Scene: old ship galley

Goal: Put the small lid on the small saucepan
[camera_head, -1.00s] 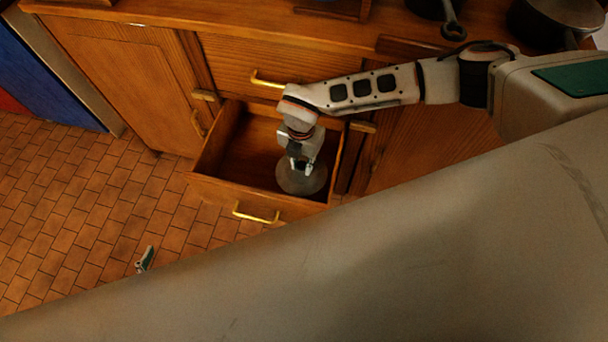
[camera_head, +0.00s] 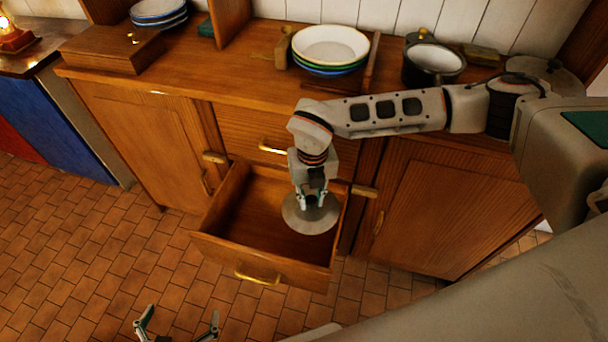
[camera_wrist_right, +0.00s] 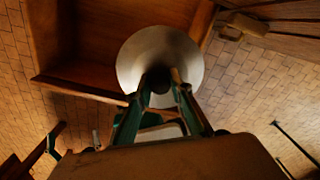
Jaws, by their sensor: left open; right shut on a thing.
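The small lid (camera_head: 298,222), a round grey metal disc, hangs level over the open drawer. My right gripper (camera_head: 312,200) points down and is shut on the lid's top, whose knob is mostly hidden by the fingers. In the right wrist view the lid (camera_wrist_right: 132,62) lies beyond the fingertips of my right gripper (camera_wrist_right: 163,95). A dark saucepan with a pale inside (camera_head: 436,60) stands uncovered on the counter, right of the plates; it looks like the small saucepan. My left gripper (camera_head: 180,324) is open and empty low at the bottom edge, far from both.
The open drawer (camera_head: 215,245) juts out below the counter (camera_head: 235,90). A wider, dark covered pan (camera_head: 548,72) stands right of the saucepan, partly behind my right arm. The tiled floor (camera_head: 120,260) is clear.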

